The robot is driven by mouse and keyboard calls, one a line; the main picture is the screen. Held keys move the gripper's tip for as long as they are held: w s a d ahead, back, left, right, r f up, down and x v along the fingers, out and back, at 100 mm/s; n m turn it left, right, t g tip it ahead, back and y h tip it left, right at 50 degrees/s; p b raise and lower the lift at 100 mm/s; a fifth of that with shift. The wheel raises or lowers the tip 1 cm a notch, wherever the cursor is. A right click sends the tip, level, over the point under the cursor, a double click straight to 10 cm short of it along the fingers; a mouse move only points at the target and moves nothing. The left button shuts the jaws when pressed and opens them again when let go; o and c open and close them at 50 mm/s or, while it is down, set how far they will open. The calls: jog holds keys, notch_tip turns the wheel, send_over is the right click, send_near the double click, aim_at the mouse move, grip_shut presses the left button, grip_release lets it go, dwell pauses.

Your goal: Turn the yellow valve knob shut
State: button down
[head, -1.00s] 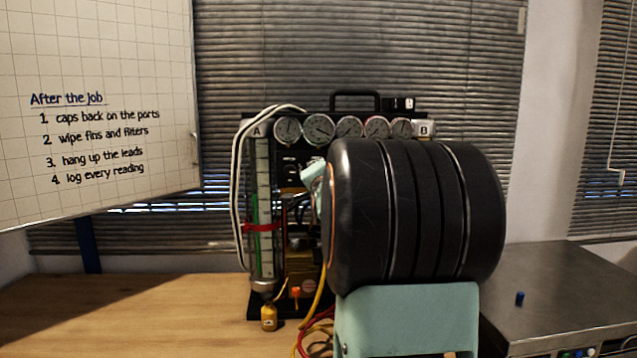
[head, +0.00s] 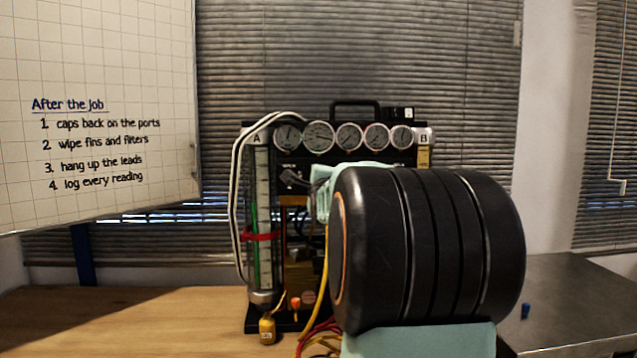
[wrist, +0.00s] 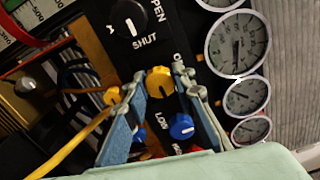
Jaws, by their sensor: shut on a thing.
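The yellow valve knob (wrist: 159,83) sits on the black panel in the wrist view, with a dark pointer mark on its face. My gripper (wrist: 160,74) has one blue-grey finger on each side of the knob and is shut on it. Beside it are a black knob (wrist: 129,21) near the words OPEN and SHUT, and a blue knob (wrist: 181,127) close to the right finger. In the head view my dark arm link hides the yellow knob and much of the panel.
The gauge rig (head: 349,137) stands on a wooden bench (head: 120,312). Round gauges (wrist: 237,43) lie right of the fingers. A yellow hose (wrist: 72,145) runs past the left finger.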

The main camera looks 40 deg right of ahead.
dwell(0.4)
jog(key=c, duration=1.6)
grip_release()
jog(key=shift+s, duration=0.1)
jog(key=v, duration=0.7)
jog(key=shift+s+a, duration=0.1)
jog(key=shift+s, duration=0.05)
